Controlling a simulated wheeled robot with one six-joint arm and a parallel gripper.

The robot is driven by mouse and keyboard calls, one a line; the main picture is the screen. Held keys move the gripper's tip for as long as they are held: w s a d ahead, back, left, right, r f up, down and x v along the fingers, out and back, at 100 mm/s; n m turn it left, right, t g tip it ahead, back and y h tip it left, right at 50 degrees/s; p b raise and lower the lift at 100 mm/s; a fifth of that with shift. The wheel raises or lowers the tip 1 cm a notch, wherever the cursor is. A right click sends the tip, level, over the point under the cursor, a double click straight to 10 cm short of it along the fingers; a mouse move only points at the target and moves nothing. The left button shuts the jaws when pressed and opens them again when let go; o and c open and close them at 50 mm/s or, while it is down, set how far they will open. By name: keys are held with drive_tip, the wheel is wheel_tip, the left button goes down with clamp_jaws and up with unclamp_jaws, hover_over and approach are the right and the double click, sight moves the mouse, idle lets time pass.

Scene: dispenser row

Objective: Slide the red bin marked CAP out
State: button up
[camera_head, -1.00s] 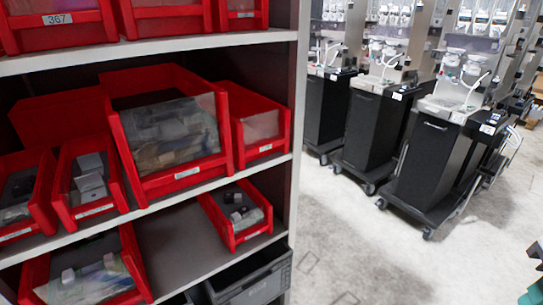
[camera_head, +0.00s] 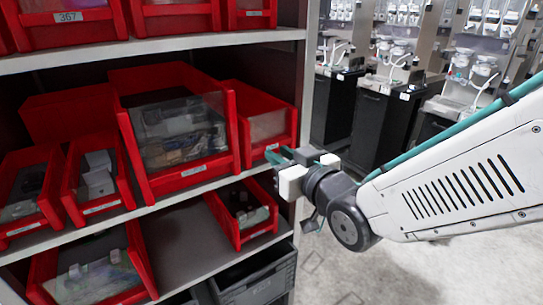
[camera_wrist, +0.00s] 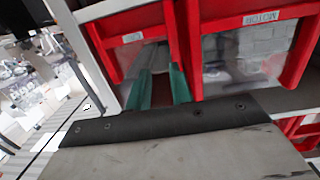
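No label in view can be read as CAP. A small red bin (camera_head: 268,125) with a clear front window stands on the middle shelf, right of a large red bin (camera_head: 190,179). Its label is too small to read. My gripper (camera_head: 279,158) is in front of that small bin's lower front. In the wrist view, my gripper's teal fingers (camera_wrist: 161,72) are apart with nothing seen held between them. They point at the small bin (camera_wrist: 118,24) and the large bin (camera_wrist: 198,68), whose label seems to read MOTOR. Contact cannot be told.
More red bins line the shelves, including one at lower right (camera_head: 258,233) and one at lower left (camera_head: 95,272). A shelf upright (camera_head: 304,80) bounds the bay on the right. A dark crate (camera_head: 262,277) is below. Wheeled machines (camera_head: 368,110) stand behind my arm.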

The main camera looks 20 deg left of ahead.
sight(248, 138)
drive_tip(key=shift+s+a+r+y, duration=0.1)
drive_tip(key=shift+s+a+y, duration=0.2)
drive_tip(key=shift+a, duration=0.2)
drive_tip(key=shift+s+a+r+y, duration=0.1)
drive_tip(key=shift+s+a+y, duration=0.2)
drive_tip(key=shift+a, duration=0.2)
drive_tip(key=shift+x, duration=3.9)
drive_tip(key=shift+c, duration=0.3)
clamp_jaws()
